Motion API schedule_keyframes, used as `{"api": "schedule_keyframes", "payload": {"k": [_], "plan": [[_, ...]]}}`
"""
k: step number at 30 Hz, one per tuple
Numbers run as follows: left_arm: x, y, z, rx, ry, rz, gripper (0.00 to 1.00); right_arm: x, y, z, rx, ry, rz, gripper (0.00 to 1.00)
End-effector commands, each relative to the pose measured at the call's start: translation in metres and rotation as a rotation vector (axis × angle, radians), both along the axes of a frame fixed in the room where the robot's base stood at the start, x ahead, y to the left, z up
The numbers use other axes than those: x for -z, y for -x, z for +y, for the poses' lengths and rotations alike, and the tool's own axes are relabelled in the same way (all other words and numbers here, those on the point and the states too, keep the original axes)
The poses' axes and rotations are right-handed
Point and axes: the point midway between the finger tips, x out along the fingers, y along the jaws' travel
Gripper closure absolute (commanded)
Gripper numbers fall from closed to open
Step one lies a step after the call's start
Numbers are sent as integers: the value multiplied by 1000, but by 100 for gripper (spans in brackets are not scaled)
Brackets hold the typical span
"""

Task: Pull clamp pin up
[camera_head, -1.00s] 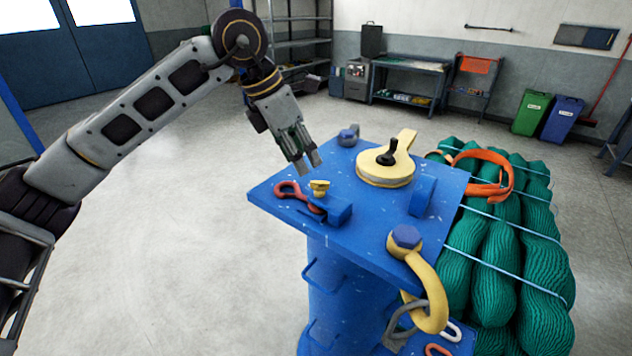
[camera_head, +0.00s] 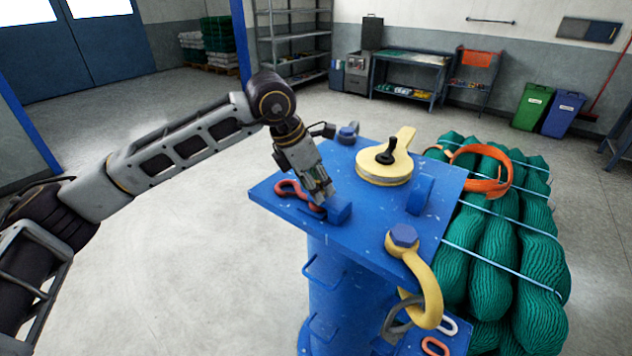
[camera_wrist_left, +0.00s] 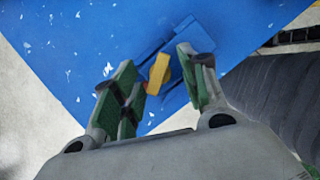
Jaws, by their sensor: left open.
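The clamp pin has a yellow head (camera_wrist_left: 158,74), which shows between my fingers in the left wrist view. In the head view my gripper hides it. It sits at a small blue block (camera_head: 339,211) on the front left of the blue table top (camera_head: 300,222). My left gripper (camera_head: 321,197) is low over this block, pointing down. Its green-padded fingers stand apart on either side of the yellow head, with a gap visible at least on the left. A red hook (camera_head: 290,188) lies just left of the gripper, partly covered by it. My right gripper is not in view.
A yellow disc with a black handle (camera_head: 385,172) stands behind to the right, and a blue upright block (camera_head: 420,195) beside it. A big yellow shackle (camera_head: 425,285) hangs at the front right corner. Green net bundles (camera_head: 490,265) lie right of the table.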

Motion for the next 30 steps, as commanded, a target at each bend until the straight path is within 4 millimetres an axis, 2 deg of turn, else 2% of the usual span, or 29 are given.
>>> {"api": "schedule_keyframes", "payload": {"k": [5, 15, 23, 30], "plan": [[0, 0, 0, 0, 0, 0, 57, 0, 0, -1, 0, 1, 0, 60], [0, 0, 0, -1, 0, 0, 100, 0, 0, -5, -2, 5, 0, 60], [-4, 0, 0, -1, 1, -1, 100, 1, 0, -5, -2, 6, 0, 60], [-29, -1, 0, -3, 1, -2, 100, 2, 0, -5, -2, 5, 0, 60]]}}
